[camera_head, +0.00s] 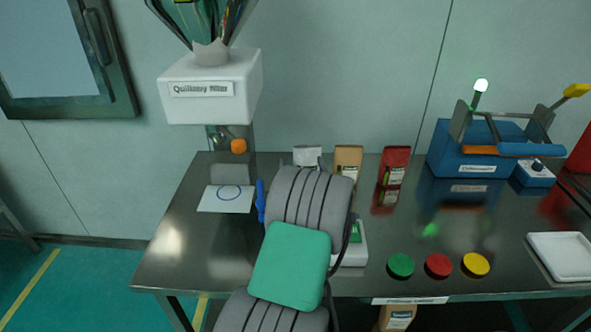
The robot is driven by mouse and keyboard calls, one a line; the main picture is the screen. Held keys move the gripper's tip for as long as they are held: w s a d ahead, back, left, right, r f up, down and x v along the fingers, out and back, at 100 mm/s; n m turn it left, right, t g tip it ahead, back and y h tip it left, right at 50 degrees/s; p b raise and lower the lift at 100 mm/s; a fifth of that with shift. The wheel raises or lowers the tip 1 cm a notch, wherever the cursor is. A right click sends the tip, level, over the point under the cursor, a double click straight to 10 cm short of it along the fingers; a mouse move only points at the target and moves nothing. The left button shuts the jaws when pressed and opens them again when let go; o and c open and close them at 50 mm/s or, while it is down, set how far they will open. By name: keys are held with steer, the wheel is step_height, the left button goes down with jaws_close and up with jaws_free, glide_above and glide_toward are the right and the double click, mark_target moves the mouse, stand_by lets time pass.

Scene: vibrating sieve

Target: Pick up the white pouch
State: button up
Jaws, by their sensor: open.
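The white pouch (307,155) stands near the back edge of the metal table, against the wall. Only its upper part shows; my grey arm with its green panel covers the lower part. The pouch is just left of a brown pouch. My gripper cannot be made out; my arm link hides that area, so its distance from the pouch cannot be told.
Brown (348,160) and red (394,165) pouches stand right of the white pouch. A white device (352,256) is partly behind my arm. Green (401,265), red (438,265) and yellow (475,264) discs lie near the front edge of the table (185,240). A blue sieve machine (470,168) stands right.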

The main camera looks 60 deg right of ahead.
mark_target(308, 148)
steer(key=shift+m+h, duration=0.4)
steer(key=d+p, duration=0.1)
steer(key=d, duration=0.1)
steer(key=w+d+p, duration=0.1)
steer(key=d, duration=0.2)
steer(key=d+p, duration=0.1)
steer(key=d, duration=0.2)
steer(key=shift+w+r, duration=0.1)
steer(key=shift+w, duration=0.3)
steer(key=shift+r, duration=0.1)
steer(key=c, duration=1.8)
